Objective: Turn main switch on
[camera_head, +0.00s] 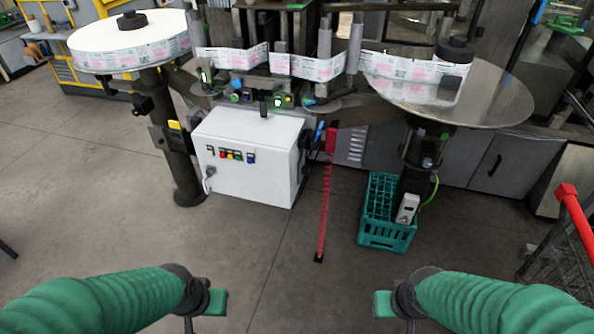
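The reel labeller's white control cabinet (248,158) stands on the floor ahead. Its front carries a row of small coloured controls (232,155), with red, yellow, green and blue ones, and a small dark part at the left end. A grey round fitting (210,171) sits below on the left. I cannot tell which control is the main switch, or its position. My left gripper (214,302) and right gripper (386,304) are low in the view, well short of the cabinet and touching nothing visible. Only green end parts show, so their opening is unclear.
A label reel (131,44) is at left; a round metal plate (490,96) is at right. A teal crate (385,238) and a red-handled cart (573,210) stand right. The floor before the cabinet is clear.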

